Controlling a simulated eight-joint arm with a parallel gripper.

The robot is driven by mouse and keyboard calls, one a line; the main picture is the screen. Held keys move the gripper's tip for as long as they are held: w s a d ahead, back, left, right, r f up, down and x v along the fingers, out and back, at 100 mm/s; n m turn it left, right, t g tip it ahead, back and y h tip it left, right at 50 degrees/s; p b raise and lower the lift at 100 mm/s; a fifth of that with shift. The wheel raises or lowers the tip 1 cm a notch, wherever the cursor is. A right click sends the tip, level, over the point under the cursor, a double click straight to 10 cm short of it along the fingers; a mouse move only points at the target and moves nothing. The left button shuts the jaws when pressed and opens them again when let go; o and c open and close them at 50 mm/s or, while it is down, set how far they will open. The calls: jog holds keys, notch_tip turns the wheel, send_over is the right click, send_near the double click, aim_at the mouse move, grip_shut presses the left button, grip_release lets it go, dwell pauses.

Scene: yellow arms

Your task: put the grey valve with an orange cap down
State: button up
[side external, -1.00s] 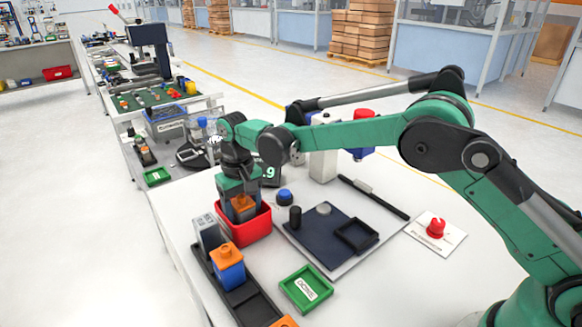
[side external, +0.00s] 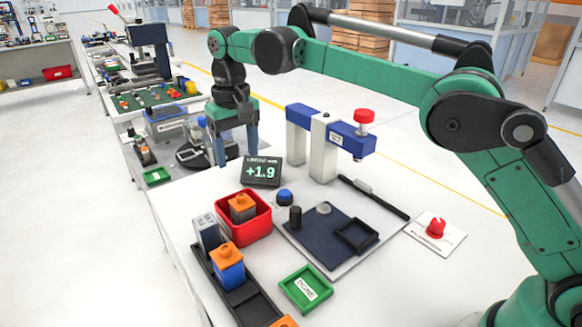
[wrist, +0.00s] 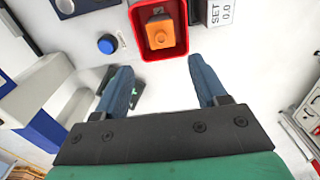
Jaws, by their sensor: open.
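The grey valve with an orange cap (side external: 243,207) stands in the red bin (side external: 259,231) on the white table. In the wrist view its orange cap (wrist: 160,31) shows inside the bin (wrist: 182,53), and the cap hides most of the grey body. My gripper (side external: 236,160) is raised clear of the bin, above and behind it in the side view. Its two blue fingers (wrist: 161,85) are spread apart with nothing between them. Another valve, blue with an orange cap (side external: 228,267), stands in the black tray (side external: 259,311) in front of the bin.
A display reading +1.9 (side external: 261,171) stands behind the bin. A blue and white press with a red knob (side external: 364,116) is at the back right. A blue button (side external: 285,196), a dark plate (side external: 322,242) and a green tray (side external: 305,288) lie right of the bin.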

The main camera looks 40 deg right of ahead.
jog(key=s+d+r+t, duration=0.3)
jog(key=s+d+t, duration=0.2)
jog(key=s+d, duration=0.55)
jog(key=s+f+t, duration=0.2)
jog(key=s+f, duration=0.3)
jog(key=s, duration=0.3)
jog(key=shift+d, duration=0.35)
jog(key=shift+f, duration=0.1)
